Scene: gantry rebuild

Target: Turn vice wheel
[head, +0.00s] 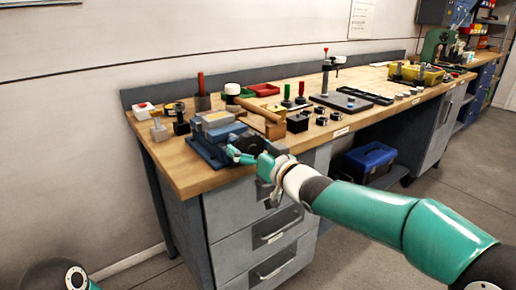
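A blue-grey vice (212,130) stands at the near left corner of the wooden workbench (184,177). My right arm comes in from the right, and my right gripper (240,152) is at the front right side of the vice, in front of its lower part. The gripper and the vice overlap in the picture, and I cannot tell whether they touch. The vice wheel cannot be made out clearly; it may be hidden behind the gripper. The finger opening is too small to judge. My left gripper is not in view; only a part of my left arm shows at the bottom left.
A mallet (258,109) and several small tools and blocks stand close right of and behind the vice. A dark stand (343,102) is farther along the bench. Grey drawers (265,225) are below my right arm. A blue toolbox (371,159) sits beneath the bench.

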